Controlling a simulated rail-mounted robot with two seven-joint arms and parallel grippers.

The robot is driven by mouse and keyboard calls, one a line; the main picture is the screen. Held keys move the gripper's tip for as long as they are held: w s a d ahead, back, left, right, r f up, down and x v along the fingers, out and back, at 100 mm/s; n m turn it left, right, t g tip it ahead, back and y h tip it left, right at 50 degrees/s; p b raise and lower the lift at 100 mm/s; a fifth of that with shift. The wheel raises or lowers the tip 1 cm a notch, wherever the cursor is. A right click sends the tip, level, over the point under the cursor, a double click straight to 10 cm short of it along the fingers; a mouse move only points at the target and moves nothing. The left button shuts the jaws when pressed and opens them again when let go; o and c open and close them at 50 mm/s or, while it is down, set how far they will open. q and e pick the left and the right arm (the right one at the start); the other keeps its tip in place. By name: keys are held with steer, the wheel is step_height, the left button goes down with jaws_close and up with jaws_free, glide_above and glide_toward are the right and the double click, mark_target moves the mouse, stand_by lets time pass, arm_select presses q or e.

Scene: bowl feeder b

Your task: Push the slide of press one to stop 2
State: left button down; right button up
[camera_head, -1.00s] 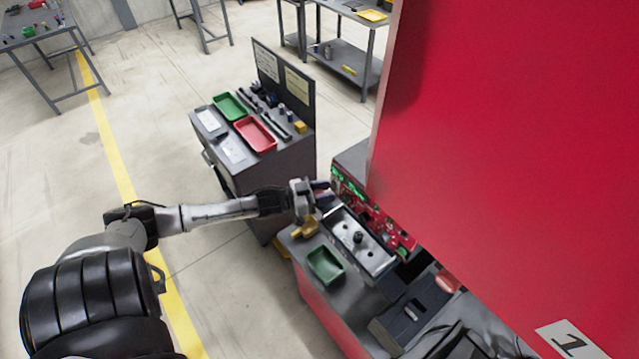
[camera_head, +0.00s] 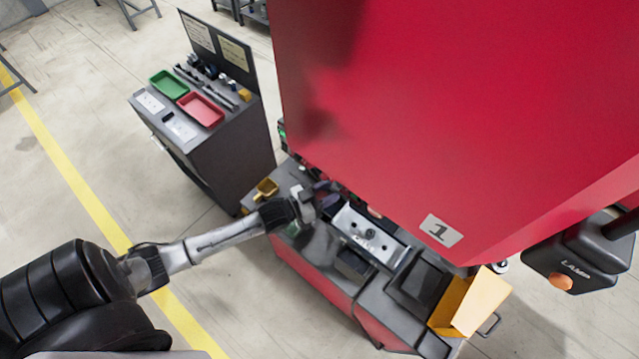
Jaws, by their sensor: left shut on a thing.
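Press one (camera_head: 340,110) is the large red machine with a white "1" label (camera_head: 441,230). On its bench, a silver plate (camera_head: 385,249) with a dark round knob (camera_head: 369,234) lies under the red housing. I cannot tell for sure which part is the slide or where its stops are. My left gripper (camera_head: 318,196) is at the left end of the silver plate, low over the bench. It is shut on a small dark part (camera_head: 327,186), mostly hidden by the fingers. My right gripper is not in view.
A yellow scoop-like holder (camera_head: 266,188) stands at the bench's left end. A grey cart (camera_head: 215,150) with green and red trays stands behind left.

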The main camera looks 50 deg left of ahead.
arm_select(q)
steer(key=shift+d, duration=0.35)
steer(key=c, duration=1)
jaws_free()
steer(key=shift+o, duration=1.1)
steer(key=b+v, duration=0.2)
steer(key=v, duration=1.1)
steer(key=shift+s+b, duration=0.3)
steer(key=shift+s, duration=0.1)
steer(key=shift+a, duration=0.1)
